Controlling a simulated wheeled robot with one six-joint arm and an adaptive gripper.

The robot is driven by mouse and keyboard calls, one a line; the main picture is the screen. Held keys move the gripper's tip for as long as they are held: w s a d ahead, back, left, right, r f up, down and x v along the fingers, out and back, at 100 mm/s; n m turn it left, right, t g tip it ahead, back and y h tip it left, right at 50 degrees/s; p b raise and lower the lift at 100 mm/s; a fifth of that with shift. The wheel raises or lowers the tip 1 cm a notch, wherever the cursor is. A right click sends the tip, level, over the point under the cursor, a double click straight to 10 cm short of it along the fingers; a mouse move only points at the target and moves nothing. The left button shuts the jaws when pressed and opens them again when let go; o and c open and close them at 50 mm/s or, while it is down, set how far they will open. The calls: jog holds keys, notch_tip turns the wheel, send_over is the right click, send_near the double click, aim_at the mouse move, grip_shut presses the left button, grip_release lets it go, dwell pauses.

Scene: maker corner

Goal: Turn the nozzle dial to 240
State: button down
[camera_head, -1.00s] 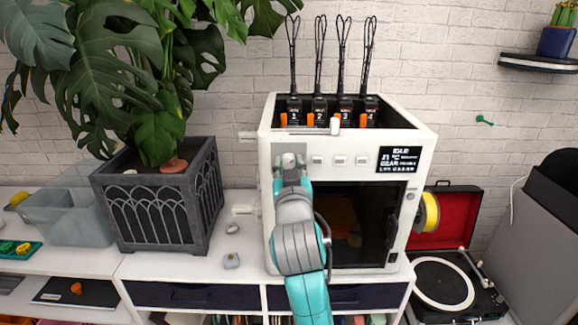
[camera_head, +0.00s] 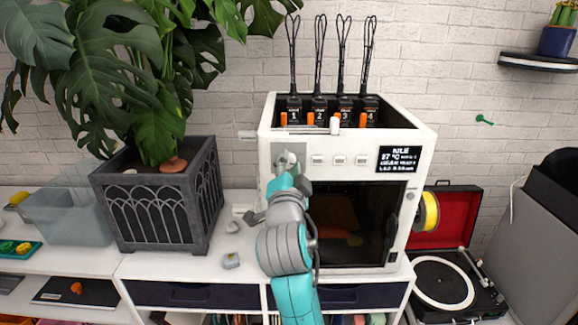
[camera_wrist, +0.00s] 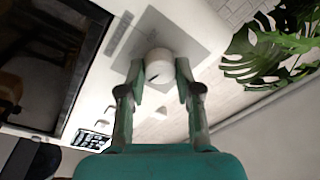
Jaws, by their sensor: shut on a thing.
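The nozzle dial (camera_wrist: 159,66) is a white round knob with a dark pointer mark, on a grey panel (camera_wrist: 190,30) of the white printer (camera_head: 418,142). In the wrist view my gripper (camera_wrist: 160,72) has one finger on each side of the dial and is shut on it. In the head view my gripper (camera_head: 284,162) reaches the panel at the printer's upper left front and hides most of the dial. The display (camera_head: 399,159) at the upper right shows small text with a temperature that looks like 37 °C. The dial's scale numbers cannot be read.
Several small white buttons (camera_head: 339,160) lie right of the panel. The dark printer door (camera_head: 345,225) is below. A planter (camera_head: 160,205) with a large-leaved plant stands left. A record player (camera_head: 445,285) is at the right.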

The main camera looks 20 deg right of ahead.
jog(key=m, duration=0.7)
jog(key=shift+g, duration=0.3)
jog(key=m, duration=0.6)
jog(key=shift+a+f+g+h, duration=0.1)
jog(key=shift+g+h, duration=0.3)
jog(key=c, duration=0.8)
grip_release()
jog(key=v, duration=1.2)
